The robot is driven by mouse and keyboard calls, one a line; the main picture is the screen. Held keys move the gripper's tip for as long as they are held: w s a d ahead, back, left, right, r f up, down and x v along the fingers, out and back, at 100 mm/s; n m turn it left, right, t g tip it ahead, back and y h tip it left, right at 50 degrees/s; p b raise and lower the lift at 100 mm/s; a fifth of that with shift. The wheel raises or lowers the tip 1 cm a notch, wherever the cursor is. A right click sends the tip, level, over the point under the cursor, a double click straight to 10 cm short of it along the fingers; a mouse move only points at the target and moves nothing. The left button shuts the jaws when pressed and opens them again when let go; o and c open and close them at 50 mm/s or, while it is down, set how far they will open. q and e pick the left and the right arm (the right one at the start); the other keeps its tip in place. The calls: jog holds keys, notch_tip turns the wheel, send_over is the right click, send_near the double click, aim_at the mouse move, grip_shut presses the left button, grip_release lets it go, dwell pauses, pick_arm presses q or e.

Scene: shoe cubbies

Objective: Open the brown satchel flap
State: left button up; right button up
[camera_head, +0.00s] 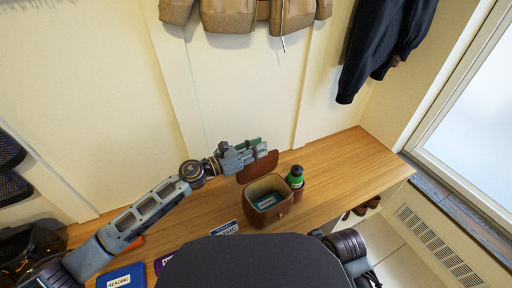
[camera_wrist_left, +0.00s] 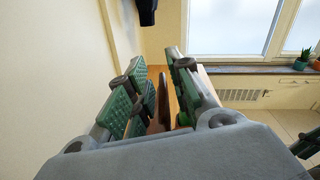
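The brown satchel (camera_head: 281,207) stands on the wooden bench with its top open, and a teal item (camera_head: 268,201) shows inside. Its flap (camera_head: 258,166) is raised at the back, away from the opening. My left gripper (camera_head: 262,152) is at the flap's upper edge. In the left wrist view the brown flap (camera_wrist_left: 157,118) shows between the spread fingers (camera_wrist_left: 168,82), with a gap on the right side; I cannot tell whether it touches the left finger. Part of what looks like my right gripper (camera_wrist_left: 307,146) shows at the right edge of the left wrist view; its fingertips are unclear.
A green bottle (camera_head: 295,177) stands close against the satchel's right side. A blue book (camera_head: 121,277), a purple item (camera_head: 165,262) and a small labelled item (camera_head: 225,229) lie on the bench (camera_head: 345,160). The bench is clear to the right.

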pick_arm(q)
jog(key=shift+w+a, duration=0.1)
pick_arm(e)
jog(key=shift+a+f, duration=0.1)
jog(key=shift+f, duration=0.05)
pick_arm(q)
jog(key=v, duration=1.2)
dwell(0.6)
dwell(0.6)
notch_tip(320, 180, up, 10)
jog(key=p, duration=1)
pick_arm(e)
jog(key=s+d+f, duration=0.1)
jog(key=d+f, duration=0.1)
jog(key=f, duration=0.7)
jog(key=s+d+f+g+h, duration=0.1)
jog(key=d+f, duration=0.1)
jog(key=f, duration=0.7)
jog(key=shift+d+f, duration=0.15)
jog(key=shift+f, duration=0.15)
jog(key=shift+s+d+f, duration=0.1)
jog(key=shift+s+f, duration=0.05)
